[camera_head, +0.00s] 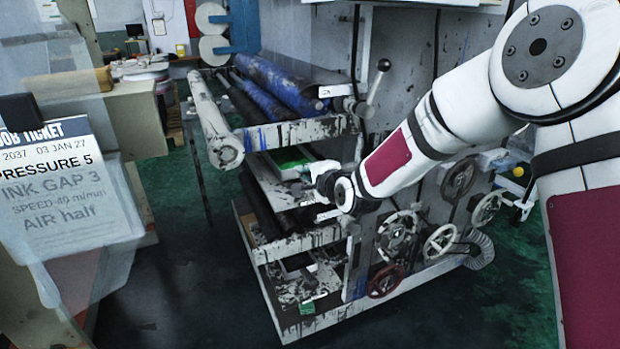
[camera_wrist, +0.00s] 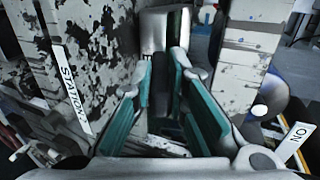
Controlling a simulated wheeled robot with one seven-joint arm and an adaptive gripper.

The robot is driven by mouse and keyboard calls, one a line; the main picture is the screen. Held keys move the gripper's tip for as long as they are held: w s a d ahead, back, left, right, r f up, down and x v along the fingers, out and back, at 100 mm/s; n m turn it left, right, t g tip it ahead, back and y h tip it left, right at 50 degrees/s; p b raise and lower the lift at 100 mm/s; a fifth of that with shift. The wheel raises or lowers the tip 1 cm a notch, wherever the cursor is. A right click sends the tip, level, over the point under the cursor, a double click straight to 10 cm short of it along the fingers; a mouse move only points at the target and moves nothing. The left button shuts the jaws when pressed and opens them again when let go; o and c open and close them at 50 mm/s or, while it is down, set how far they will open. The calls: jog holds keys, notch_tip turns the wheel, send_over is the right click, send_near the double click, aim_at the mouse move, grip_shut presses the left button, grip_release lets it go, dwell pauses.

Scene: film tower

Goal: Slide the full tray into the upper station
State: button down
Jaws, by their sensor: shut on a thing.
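A pale flat tray (camera_head: 268,183) sits in the upper opening of the ink-splashed press, with a bright green patch beside it. I cannot tell its contents or how far in it is. My gripper (camera_head: 318,182) is at the tray's right end, level with the opening. In the wrist view my gripper (camera_wrist: 164,68) has its teal-padded fingers closed around a part at their tips, which looks like the tray's end; the held part is mostly hidden. A label starting "STATION" (camera_wrist: 68,88) is on the splashed panel left of the fingers.
The press frame (camera_head: 305,130) has blue and grey rollers (camera_head: 275,85) above and a lower bay (camera_head: 305,285) below. Handwheels (camera_head: 398,235) and a lever (camera_head: 378,80) are near my arm. A job ticket (camera_head: 65,190) hangs at left. Dark floor is clear left of the press.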

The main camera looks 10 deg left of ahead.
dwell(0.4)
jog(key=c, duration=1.5)
grip_release()
jog(key=s+d+r+n+g+h+p, duration=0.2)
jog(key=s+d+r+n+h+p, duration=0.15)
jog(key=s+d+r, duration=0.7)
jog(key=s+d+r+n+g+h+p, duration=0.25)
jog(key=s+d+r+n+h, duration=0.2)
jog(key=s+d, duration=1.1)
jog(key=s+d+r+n+g+p, duration=0.1)
jog(key=s+d, duration=0.1)
jog(key=s, duration=0.5)
jog(key=s+d+r+n+g+p, duration=0.1)
jog(key=s+d, duration=0.1)
jog(key=s, duration=0.6)
jog(key=s+d+r+n+g+p, duration=0.1)
jog(key=s+d+r, duration=0.1)
jog(key=s, duration=0.5)
jog(key=shift+s+p, duration=0.35)
